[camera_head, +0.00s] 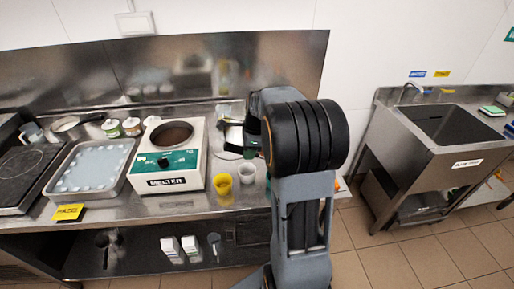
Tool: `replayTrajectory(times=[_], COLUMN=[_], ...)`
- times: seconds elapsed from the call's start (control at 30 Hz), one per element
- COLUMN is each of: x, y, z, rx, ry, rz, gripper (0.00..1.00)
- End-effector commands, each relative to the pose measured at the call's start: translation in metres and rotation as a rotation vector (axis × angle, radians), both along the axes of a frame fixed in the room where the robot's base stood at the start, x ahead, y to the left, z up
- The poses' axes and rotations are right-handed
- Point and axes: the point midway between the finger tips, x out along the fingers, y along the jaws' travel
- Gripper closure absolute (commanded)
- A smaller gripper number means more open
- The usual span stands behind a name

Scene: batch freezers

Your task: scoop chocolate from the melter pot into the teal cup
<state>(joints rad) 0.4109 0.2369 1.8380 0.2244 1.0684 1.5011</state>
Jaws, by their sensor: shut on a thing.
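The white melter (170,183) stands on the steel counter, with a teal front panel. Its round pot (172,134) is open on top and dark inside. My gripper (247,134) is to the right of the melter, above the counter and partly hidden by my own wrist. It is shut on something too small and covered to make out. A yellow cup (222,184) and a pale grey cup (247,174) stand right of the melter's front corner. I cannot make out a teal cup; part of the counter is hidden behind my arm.
A steel tray (64,198) with pale round pieces lies left of the melter. Several small tubs, such as one with a green label (112,128), stand behind it. A steel backsplash (290,62) closes the back. A sink (452,124) stands apart at the right.

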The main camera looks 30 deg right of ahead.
Motion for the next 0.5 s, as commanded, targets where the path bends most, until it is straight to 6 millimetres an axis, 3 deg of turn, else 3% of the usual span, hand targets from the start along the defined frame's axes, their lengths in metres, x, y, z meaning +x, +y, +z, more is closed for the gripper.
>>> replayTrajectory(times=[0.13, 0.5], x=[0.007, 0.015], y=[0.015, 0.031], z=[-0.016, -0.059], rx=[-0.121, -0.412], ry=[0.057, 0.198], rz=[0.009, 0.005], gripper=[1.0, 1.0])
